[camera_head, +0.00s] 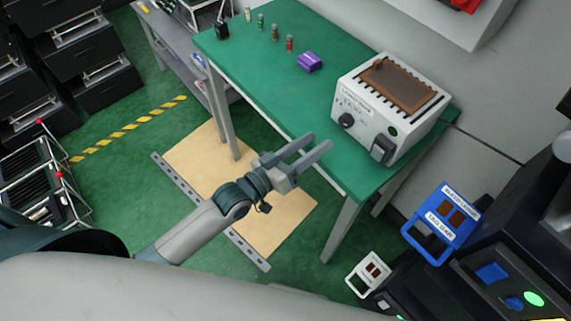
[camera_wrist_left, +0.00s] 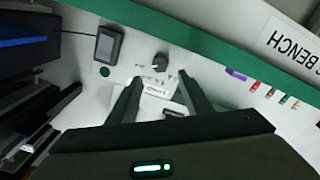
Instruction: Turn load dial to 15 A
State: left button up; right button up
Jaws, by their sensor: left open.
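The load dial (camera_head: 347,120) is a round black knob on the front of a white load box (camera_head: 375,149) on the green bench. It also shows in the wrist view as a dark knob (camera_wrist_left: 158,60) with a pointer and small marks around it; the scale is too small to read. My left gripper (camera_head: 317,142) is open and empty, in front of the bench edge, apart from the dial. In the wrist view the dial lies beyond and between the open fingertips (camera_wrist_left: 159,80). My right gripper is not in view.
A purple block (camera_head: 309,62) and several small coloured pieces stand on the bench (camera_head: 262,91). Blue-tagged equipment (camera_head: 443,223) is at lower right.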

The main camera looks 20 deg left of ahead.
pick_arm(q)
jog(key=b+v, duration=0.2)
jog(key=v, duration=0.6)
jog(key=shift+s+a, duration=0.2)
jog(key=shift+f, duration=0.1)
jog(key=s+a+f+g+y, duration=0.15)
jog(key=a+f, duration=0.25)
jog(key=f, duration=0.8)
jog(key=s+a+f+g+y, duration=0.1)
jog(key=a+f+g+y, duration=0.2)
jog(key=f, duration=1)
jog(key=s+a+f+y, duration=0.1)
jog(key=a+f+y, duration=0.3)
jog(key=f, duration=0.8)
jog(key=s+a+f+g+y, duration=0.1)
jog(key=s+a+f+g, duration=0.3)
jog(key=s+f, duration=1.05)
jog(key=s+f+g, duration=0.2)
jog(key=s+f, duration=0.2)
jog(key=s, duration=0.6)
jog(key=s+f+m+g+y, duration=0.1)
jog(key=s+f+g, duration=0.2)
jog(key=s, duration=0.7)
jog(key=shift+s+f, duration=0.25)
jog(key=shift+f, duration=0.6)
